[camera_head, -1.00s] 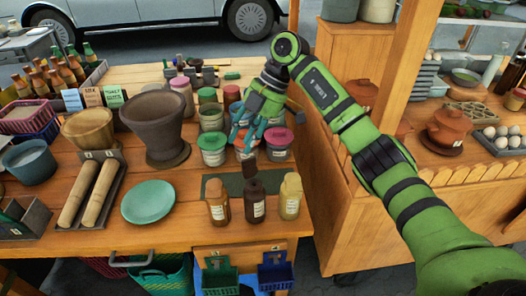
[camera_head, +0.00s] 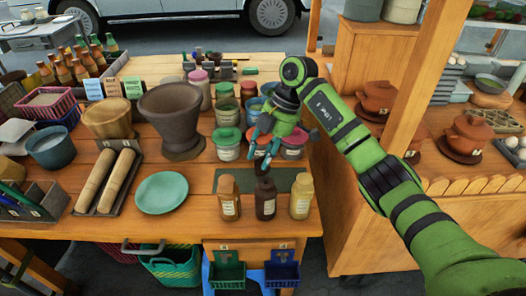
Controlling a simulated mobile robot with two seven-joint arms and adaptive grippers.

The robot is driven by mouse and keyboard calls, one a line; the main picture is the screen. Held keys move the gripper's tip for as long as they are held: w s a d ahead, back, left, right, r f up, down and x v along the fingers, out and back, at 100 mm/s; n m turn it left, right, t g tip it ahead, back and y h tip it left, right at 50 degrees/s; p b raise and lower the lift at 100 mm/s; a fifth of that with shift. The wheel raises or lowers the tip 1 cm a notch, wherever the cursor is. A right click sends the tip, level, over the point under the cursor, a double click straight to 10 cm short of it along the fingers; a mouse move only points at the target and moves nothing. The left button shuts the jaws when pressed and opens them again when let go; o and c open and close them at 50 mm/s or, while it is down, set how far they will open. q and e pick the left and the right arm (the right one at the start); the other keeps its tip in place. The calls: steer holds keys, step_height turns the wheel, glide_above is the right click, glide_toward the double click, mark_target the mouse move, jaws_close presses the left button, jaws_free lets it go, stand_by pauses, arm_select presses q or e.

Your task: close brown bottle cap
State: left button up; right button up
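A dark brown bottle (camera_head: 265,203) with a pale label stands upright near the table's front edge, in the middle of a row of three. My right gripper (camera_head: 264,158) is directly above it, pointing down. Its teal fingers appear shut on a small dark brown cap (camera_head: 263,169), which sits at or just above the bottle's mouth. I cannot tell whether the cap touches the neck. My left gripper is not in view.
An amber bottle (camera_head: 229,199) stands close on the left and a yellowish bottle (camera_head: 301,196) on the right. Lidded jars (camera_head: 228,145) stand behind. A teal plate (camera_head: 161,193) and a clay mortar (camera_head: 171,118) are further left.

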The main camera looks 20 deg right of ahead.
jaws_close()
